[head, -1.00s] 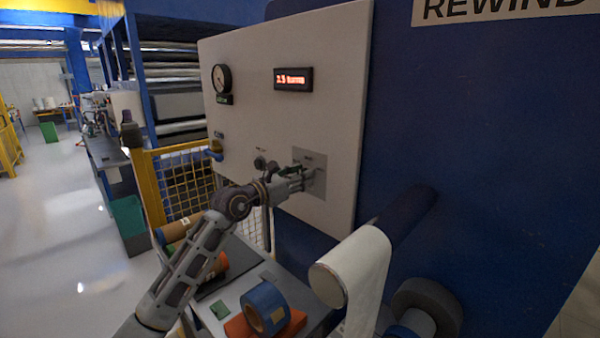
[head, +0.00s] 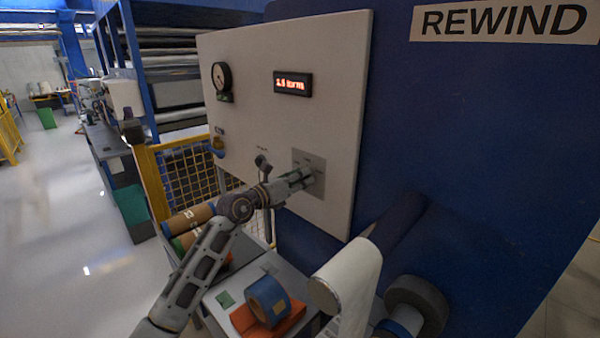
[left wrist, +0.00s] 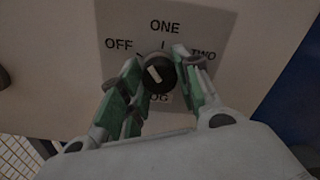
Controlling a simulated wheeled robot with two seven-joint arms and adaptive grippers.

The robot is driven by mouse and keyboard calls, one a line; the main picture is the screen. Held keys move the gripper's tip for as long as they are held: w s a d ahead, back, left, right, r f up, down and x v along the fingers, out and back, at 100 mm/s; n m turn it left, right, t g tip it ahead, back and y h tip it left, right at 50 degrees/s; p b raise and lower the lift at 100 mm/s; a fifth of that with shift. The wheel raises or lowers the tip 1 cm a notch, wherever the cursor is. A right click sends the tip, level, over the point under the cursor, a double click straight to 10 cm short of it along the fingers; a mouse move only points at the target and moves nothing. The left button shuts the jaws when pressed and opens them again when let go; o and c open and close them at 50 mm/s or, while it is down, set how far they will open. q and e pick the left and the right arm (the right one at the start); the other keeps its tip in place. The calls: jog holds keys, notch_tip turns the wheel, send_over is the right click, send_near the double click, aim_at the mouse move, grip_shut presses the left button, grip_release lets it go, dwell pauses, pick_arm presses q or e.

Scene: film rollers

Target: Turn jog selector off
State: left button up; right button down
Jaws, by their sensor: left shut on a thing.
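The jog selector is a round black knob (left wrist: 158,74) with a white pointer mark, on a light grey plate (left wrist: 120,20) lettered OFF, ONE, TWO and a partly hidden JOG. The pointer mark slants to the upper left, towards the OFF side; its exact setting is hard to tell. My left gripper (left wrist: 158,82) has its green-padded fingers on either side of the knob and is shut on it. In the head view my left gripper (head: 307,176) is at the plate (head: 313,158) and hides the knob. My right gripper is not in view.
Below are a blue tape roll (head: 267,300) on an orange block and a white film roll (head: 350,285). A yellow mesh guard (head: 185,172) stands left.

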pick_arm(q)
jog(key=shift+r+n+p, duration=0.1)
jog(key=shift+n+p, duration=2.3)
jog(key=shift+p, duration=0.7)
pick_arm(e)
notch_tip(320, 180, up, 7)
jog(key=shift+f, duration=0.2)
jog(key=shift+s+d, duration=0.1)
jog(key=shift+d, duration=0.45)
pick_arm(q)
jog(key=o, duration=1)
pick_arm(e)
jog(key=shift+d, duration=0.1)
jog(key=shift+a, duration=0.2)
pick_arm(q)
jog(key=shift+s+a, duration=0.1)
jog(key=v, duration=1.1)
jog(key=shift+s+a, duration=0.25)
